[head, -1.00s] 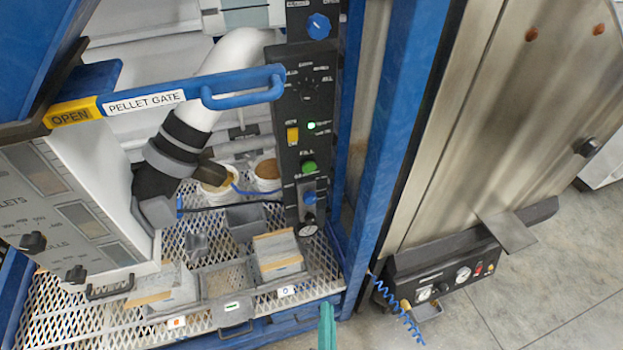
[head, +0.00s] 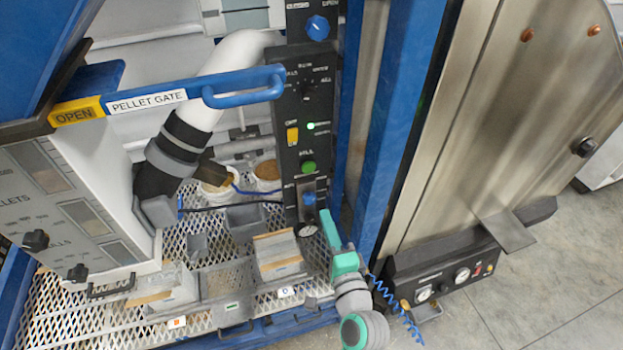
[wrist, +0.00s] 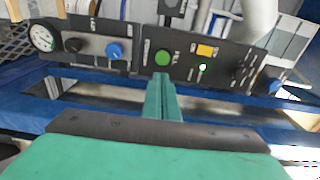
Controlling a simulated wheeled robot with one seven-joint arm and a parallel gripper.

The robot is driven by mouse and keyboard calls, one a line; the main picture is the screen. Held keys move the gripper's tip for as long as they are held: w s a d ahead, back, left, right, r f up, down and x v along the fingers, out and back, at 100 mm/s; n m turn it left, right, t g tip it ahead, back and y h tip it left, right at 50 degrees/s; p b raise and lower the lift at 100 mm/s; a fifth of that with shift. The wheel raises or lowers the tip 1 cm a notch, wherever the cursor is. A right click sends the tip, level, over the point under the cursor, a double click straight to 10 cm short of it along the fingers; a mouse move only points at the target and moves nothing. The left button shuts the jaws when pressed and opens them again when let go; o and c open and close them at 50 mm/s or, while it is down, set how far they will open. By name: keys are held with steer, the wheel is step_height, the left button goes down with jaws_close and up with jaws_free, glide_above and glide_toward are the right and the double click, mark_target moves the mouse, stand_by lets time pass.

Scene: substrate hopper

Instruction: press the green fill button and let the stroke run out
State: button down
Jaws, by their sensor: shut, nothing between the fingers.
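The green fill button (head: 308,167) sits on the tall black control panel (head: 290,138), below a lit green lamp and above a blue knob. In the wrist view the green button (wrist: 163,56) is just beyond my fingertips, nearly in line with them. My gripper (head: 328,219) is shut and empty, its green fingers pointing up toward the panel from the lower right. In the head view a clear gap separates the fingertips from the button. In the wrist view my gripper (wrist: 161,80) also shows its fingers together; contact with the button does not show.
A blue upright post (head: 392,120) stands right of the panel. The blue pellet gate handle (head: 245,88) reaches across to the panel's left edge. Small bins and a mesh shelf (head: 75,310) lie below. A blue knob (wrist: 113,50) and a yellow switch (wrist: 205,50) flank the button.

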steer(key=shift+w+r, duration=0.15)
steer(key=shift+r, duration=0.15)
steer(key=shift+w+a, duration=0.1)
glide_toward(309, 170)
steer(key=x, duration=0.5)
steer(key=shift+w+r, duration=0.15)
steer(key=shift+w+a, duration=0.1)
steer(key=shift+w, duration=0.4)
